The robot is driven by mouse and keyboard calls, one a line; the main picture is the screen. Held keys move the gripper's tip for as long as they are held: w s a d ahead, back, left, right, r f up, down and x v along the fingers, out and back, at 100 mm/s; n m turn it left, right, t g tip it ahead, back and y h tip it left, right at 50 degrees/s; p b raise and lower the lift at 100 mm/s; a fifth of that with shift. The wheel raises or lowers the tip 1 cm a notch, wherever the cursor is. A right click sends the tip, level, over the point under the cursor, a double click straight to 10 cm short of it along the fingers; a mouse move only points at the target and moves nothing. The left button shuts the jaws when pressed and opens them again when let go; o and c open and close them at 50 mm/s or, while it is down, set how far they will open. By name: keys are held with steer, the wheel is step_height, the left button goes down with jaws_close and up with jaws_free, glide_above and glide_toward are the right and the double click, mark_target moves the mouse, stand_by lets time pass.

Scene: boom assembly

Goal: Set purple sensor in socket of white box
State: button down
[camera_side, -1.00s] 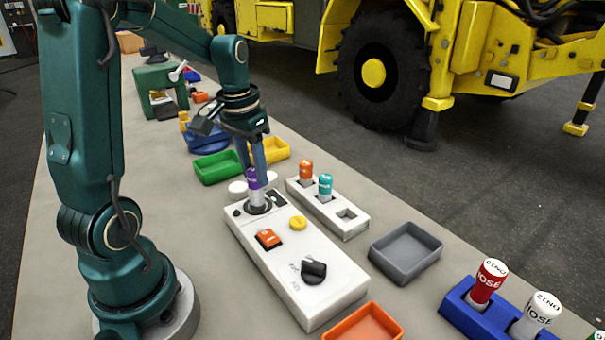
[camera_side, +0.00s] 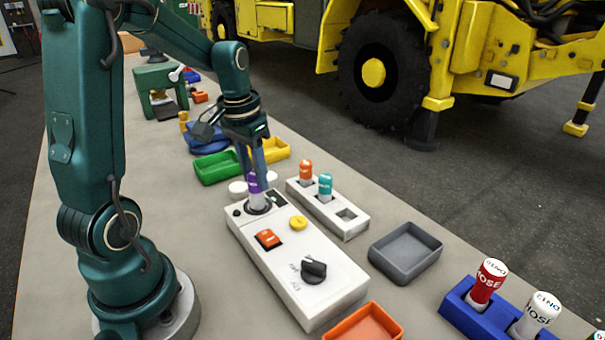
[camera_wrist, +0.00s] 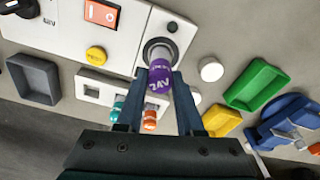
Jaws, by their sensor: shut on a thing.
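The purple sensor (camera_side: 255,185) has a purple top and a pale lower body. It stands roughly upright at the round dark-ringed socket (camera_side: 258,206) near the far end of the white box (camera_side: 290,262). My gripper (camera_side: 257,180) is above that end, its two fingers shut on the sensor's purple top. In the wrist view the sensor (camera_wrist: 159,78) lies between the fingertips, its pale end at the ringed socket (camera_wrist: 158,52). I cannot tell how deep it sits.
Beside the box, a white holder (camera_side: 329,211) bears orange (camera_side: 306,170) and teal (camera_side: 325,186) sensors and an empty square hole. The box has a yellow button, orange switch and black knob. Grey (camera_side: 405,252), orange (camera_side: 365,325), green (camera_side: 216,167) and yellow (camera_side: 270,150) trays stand around.

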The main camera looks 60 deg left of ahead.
steer(key=shift+f, duration=0.4)
steer(key=shift+f, duration=1.05)
steer(key=shift+c, duration=2.3)
jaws_free()
steer(key=shift+r, duration=3.5)
